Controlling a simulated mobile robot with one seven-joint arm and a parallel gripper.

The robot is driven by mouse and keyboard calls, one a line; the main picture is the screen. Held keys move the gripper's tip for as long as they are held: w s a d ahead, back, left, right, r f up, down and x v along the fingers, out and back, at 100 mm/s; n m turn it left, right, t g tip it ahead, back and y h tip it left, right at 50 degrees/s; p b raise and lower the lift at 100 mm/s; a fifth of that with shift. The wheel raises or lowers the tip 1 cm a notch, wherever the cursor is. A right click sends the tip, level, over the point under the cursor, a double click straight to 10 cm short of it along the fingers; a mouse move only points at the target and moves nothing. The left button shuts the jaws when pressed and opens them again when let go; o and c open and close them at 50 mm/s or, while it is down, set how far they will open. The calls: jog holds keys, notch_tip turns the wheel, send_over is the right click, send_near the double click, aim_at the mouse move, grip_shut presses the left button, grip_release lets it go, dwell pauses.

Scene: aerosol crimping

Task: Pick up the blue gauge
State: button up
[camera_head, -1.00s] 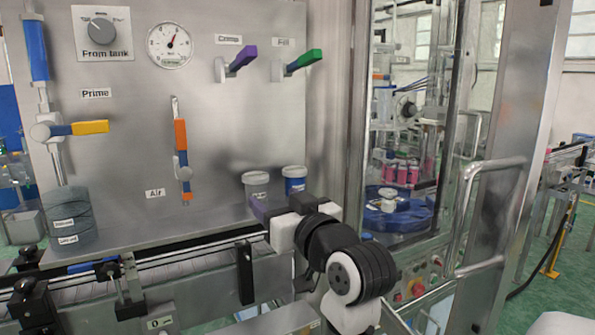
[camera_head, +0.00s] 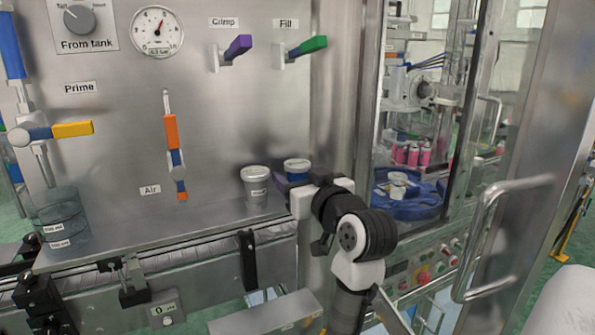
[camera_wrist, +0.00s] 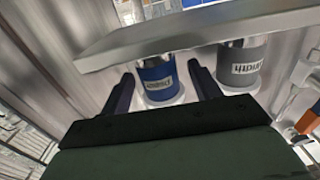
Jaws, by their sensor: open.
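The blue gauge (camera_head: 297,166) is a short blue cylinder with a pale top, standing on the steel shelf at the back right. My gripper (camera_head: 290,182) is just in front of it and hides its lower part. In the wrist view the blue gauge (camera_wrist: 157,80), with a white label, lies between and slightly beyond the two dark fingers of my gripper (camera_wrist: 160,88). The fingers are open and apart, one on each side. I cannot tell whether either finger touches it.
A grey gauge (camera_head: 256,186) stands close to the left of the blue one, and it also shows in the wrist view (camera_wrist: 240,65). A steel door handle (camera_head: 490,235) is at the right. The middle shelf (camera_head: 170,228) is clear.

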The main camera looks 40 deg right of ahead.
jog(key=shift+w+d, duration=0.1)
jog(key=shift+w, duration=0.35)
jog(key=c, duration=1.1)
jog(key=shift+r+b, duration=0.1)
jog(key=shift+b, duration=0.25)
jog(key=shift+c, duration=0.2)
